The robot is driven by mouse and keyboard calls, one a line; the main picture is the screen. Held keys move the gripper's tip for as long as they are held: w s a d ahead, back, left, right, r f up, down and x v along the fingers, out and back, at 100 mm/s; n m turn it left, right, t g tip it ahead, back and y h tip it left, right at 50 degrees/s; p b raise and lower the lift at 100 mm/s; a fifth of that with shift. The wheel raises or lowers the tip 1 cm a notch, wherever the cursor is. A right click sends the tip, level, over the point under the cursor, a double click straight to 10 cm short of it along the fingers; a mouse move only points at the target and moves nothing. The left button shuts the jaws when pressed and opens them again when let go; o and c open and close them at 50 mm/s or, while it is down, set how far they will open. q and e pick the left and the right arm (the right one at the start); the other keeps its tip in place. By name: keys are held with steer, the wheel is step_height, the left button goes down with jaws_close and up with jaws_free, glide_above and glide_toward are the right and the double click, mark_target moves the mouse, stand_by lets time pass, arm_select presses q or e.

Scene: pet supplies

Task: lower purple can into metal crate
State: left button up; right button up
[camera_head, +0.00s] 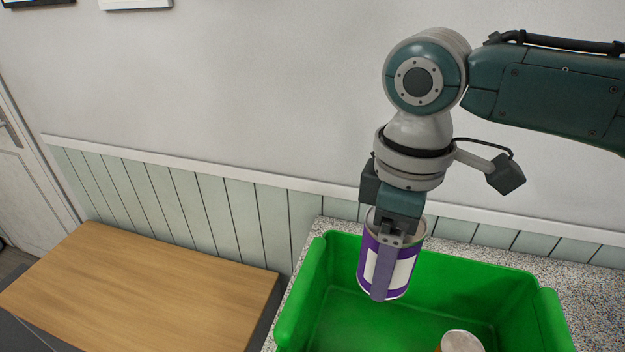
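A purple can (404,274) with a white label hangs over a green crate (312,290) in the head view. My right gripper (383,280) comes from above and is shut on the can, with one finger across its front; the other finger is hidden. The can is nearly upright, slightly tilted, in front of the crate's back wall. I cannot tell how far it is above the crate floor. The crate looks green, and no metal crate shows. My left gripper is not in view.
A can with a pale lid (461,341) stands inside the crate at the bottom edge of the view. The crate sits on a speckled counter (590,296) against the wall. A bare wooden table (140,290) is at the left.

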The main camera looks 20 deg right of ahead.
steer(key=shift+f+b, duration=0.9)
steer(key=shift+f, duration=0.45)
steer(key=shift+f+b, duration=5.6)
steer(key=shift+f, duration=2.1)
steer(key=shift+f+b, duration=0.55)
steer(key=shift+f, duration=0.15)
steer(key=shift+f+b, duration=0.5)
steer(key=shift+f, duration=0.15)
steer(key=shift+f+b, duration=0.55)
steer(key=shift+f, duration=0.15)
